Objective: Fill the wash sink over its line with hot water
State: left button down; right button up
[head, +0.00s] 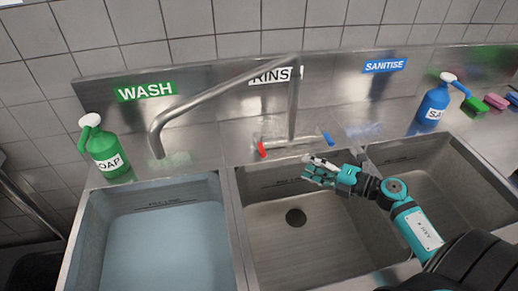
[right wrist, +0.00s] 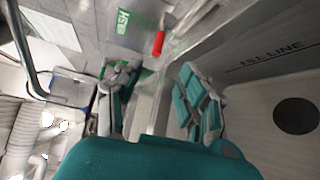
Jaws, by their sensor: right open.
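The wash sink (head: 95,215) is at the left in the head view, under the green WASH sign (head: 145,91). Pale blue water (head: 165,250) stands in it, its back edge close below the dark fill line (head: 163,206). The metal spout (head: 200,97) swings left, its tip toward the wash sink; no stream shows. The red tap handle (head: 262,149) and blue tap handle (head: 327,138) sit at the spout's base. My right gripper (head: 312,170) is open and empty over the rinse sink, right of and below the red handle, which also shows in the right wrist view (right wrist: 158,44).
The rinse sink (head: 265,230) is empty, with a dark drain. The sanitise sink (head: 455,165) is at the right. A green soap bottle (head: 104,150) stands at the left and a blue sanitiser bottle (head: 432,108) at the back right. Sponges (head: 496,101) lie at the far right.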

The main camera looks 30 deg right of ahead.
aim_at(261, 148)
jog(key=p+x, duration=0.3)
jog(key=x, duration=1.2)
jog(key=shift+w+a, duration=0.25)
jog(key=shift+w, duration=0.05)
jog(key=shift+w+a+f, duration=0.1)
jog(key=shift+w+a, duration=0.2)
jog(key=shift+w, duration=0.1)
pick_arm(q)
jog(key=r, duration=0.3)
jog(key=shift+s+r, duration=0.25)
pick_arm(e)
grip_shut()
pick_arm(q)
jog(key=shift+a, duration=0.1)
jog(key=shift+s, duration=0.1)
